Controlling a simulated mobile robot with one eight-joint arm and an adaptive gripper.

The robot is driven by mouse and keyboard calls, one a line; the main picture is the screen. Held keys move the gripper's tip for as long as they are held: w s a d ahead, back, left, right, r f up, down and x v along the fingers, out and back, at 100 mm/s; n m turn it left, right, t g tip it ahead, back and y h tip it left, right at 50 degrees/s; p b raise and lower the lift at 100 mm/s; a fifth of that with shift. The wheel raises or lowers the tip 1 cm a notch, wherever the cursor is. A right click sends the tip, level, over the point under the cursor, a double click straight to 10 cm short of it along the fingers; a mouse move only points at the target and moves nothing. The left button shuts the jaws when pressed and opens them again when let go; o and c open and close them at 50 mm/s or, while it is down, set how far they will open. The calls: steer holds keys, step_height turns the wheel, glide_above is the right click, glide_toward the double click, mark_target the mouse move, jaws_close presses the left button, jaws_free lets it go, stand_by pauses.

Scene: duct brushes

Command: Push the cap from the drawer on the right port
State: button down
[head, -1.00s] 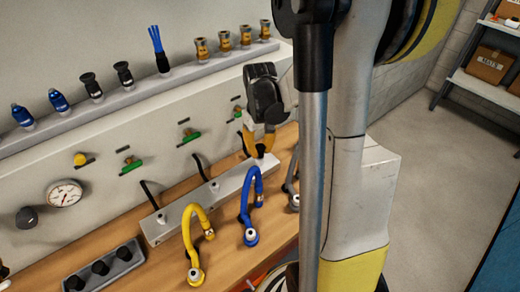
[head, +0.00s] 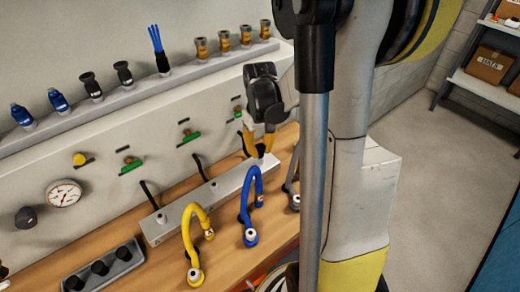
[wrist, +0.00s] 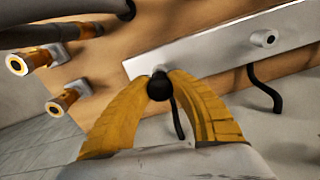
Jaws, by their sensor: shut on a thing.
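My gripper (head: 259,146) has orange fingers and is at the right end of the grey port bar (head: 165,223) on the wooden bench. In the wrist view my gripper (wrist: 160,85) is shut on a round black cap (wrist: 159,88). The cap is at the end of the port bar (wrist: 205,48), over where the right port lies; the port itself is hidden, so I cannot tell how far the cap is seated. The neighbouring middle port (wrist: 263,38) is bare metal. I cannot make out the drawer clearly.
A yellow hose (head: 190,238) and a blue hose (head: 245,207) stand in front of the bar; a grey hose (head: 291,182) is close to my gripper's right. A holder with black caps (head: 103,268) is at lower left. Green valves (head: 190,136) and a gauge (head: 64,193) line the wall.

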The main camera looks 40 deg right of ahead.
steer(key=shift+f+b, duration=0.5)
steer(key=shift+f, duration=0.05)
steer(key=c, duration=1.2)
jaws_free()
steer(key=shift+c, duration=0.2)
steer(key=shift+r, duration=0.1)
step_height(320, 180, up, 12)
steer(key=shift+f, duration=0.1)
steer(key=s+a+r+n+t, duration=0.1)
steer(key=s+a+t, duration=0.2)
steer(key=a, duration=0.7)
steer(key=s+a+r+n+t, duration=0.1)
steer(key=s+a+t, duration=0.3)
steer(key=a, duration=0.7)
